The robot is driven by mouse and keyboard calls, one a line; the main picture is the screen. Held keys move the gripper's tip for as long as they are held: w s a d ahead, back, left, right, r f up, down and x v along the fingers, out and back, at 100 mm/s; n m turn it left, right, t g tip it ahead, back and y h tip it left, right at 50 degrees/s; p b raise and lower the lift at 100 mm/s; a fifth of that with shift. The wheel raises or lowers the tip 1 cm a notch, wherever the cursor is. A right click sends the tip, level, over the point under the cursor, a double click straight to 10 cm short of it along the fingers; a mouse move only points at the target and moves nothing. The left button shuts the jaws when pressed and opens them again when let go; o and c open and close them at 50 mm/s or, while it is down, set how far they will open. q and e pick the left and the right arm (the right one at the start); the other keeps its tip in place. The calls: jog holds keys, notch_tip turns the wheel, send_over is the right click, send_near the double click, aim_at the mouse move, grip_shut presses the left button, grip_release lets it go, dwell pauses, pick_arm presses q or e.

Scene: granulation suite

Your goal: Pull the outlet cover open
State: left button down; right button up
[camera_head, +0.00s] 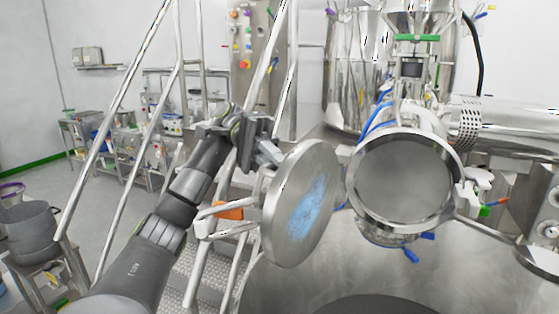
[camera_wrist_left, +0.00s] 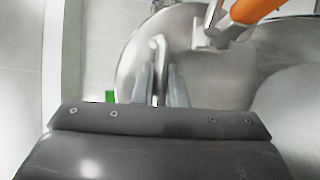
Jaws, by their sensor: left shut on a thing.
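The outlet cover (camera_head: 301,203) is a round steel disc with a blue smear on its inner face. It stands swung away to the left of the round outlet (camera_head: 405,181), whose opening is uncovered. My left gripper (camera_head: 268,155) is at the cover's upper left edge, behind its outer face. In the left wrist view, the fingers (camera_wrist_left: 160,84) are shut on a bent metal handle (camera_wrist_left: 159,55) on the outer face of the cover (camera_wrist_left: 185,48). My right gripper is not in view.
Steel stair rails (camera_head: 125,85) rise behind my left arm. Blue-handled clamps (camera_head: 412,254) hang under the outlet. A bucket (camera_head: 30,232) stands at far left.

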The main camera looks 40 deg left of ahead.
pick_arm(q)
jog(key=c, duration=1.5)
grip_release()
